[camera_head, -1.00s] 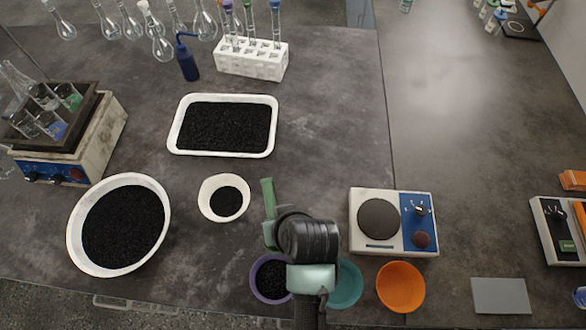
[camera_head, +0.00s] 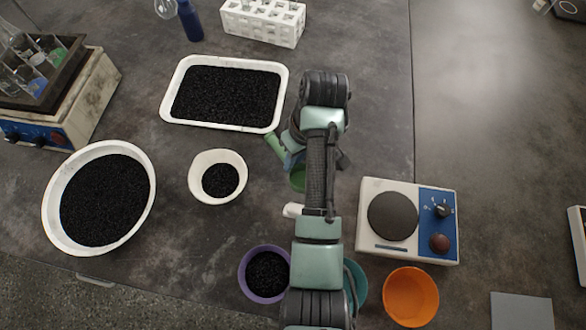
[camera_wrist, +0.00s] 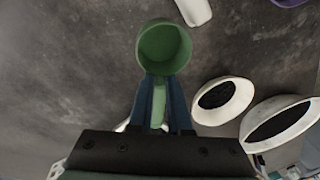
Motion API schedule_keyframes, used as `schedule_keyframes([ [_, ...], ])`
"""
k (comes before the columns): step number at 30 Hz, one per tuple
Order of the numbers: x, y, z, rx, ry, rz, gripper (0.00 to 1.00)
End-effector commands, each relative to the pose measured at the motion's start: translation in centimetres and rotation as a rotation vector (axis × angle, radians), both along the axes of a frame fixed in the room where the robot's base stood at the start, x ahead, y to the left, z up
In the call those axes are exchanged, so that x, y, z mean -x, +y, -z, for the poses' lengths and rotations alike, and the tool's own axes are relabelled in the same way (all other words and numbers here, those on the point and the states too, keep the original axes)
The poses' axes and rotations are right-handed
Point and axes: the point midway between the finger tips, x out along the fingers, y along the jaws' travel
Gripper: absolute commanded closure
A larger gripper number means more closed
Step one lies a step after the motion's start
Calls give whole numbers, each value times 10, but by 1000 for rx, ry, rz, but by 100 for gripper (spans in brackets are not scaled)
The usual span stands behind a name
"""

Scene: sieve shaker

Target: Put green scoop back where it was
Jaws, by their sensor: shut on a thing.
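My gripper (camera_wrist: 160,92) is shut on the handle of the green scoop (camera_wrist: 165,47). In the wrist view, the dark fingers grip the handle from both sides, and the round cup extends beyond them, appearing empty. In the head view, my arm covers much of the gripper. The scoop's handle (camera_head: 275,143) shows to the left of the arm, with part of the cup just below it. The scoop is over the table between the small white bowl and the hotplate.
A white tray (camera_head: 166,108) of black grains is at the back. A small white bowl (camera_head: 198,188) and a large white bowl (camera_head: 52,220) are left. A purple bowl (camera_head: 245,288) and an orange bowl (camera_head: 411,297) are in front. A hotplate (camera_head: 380,245) stands right. A white object (camera_head: 292,210) is partly hidden by my arm.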

Motion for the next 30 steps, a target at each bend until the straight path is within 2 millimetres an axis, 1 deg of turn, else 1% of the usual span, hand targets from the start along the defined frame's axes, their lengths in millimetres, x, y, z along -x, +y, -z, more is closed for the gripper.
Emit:
schedule_keyframes([
  [1,0,0,6,0,1,0,100],
  [5,0,0,18,-1,1,1,100],
  [9,0,0,39,-1,1,2,100],
  [12,0,0,48,0,-1,2,100],
  [23,0,0,52,0,-2,1,100],
  [24,0,0,52,0,-2,1,77],
  [28,0,0,52,0,-2,1,54],
  [30,0,0,52,0,-2,1,54],
])
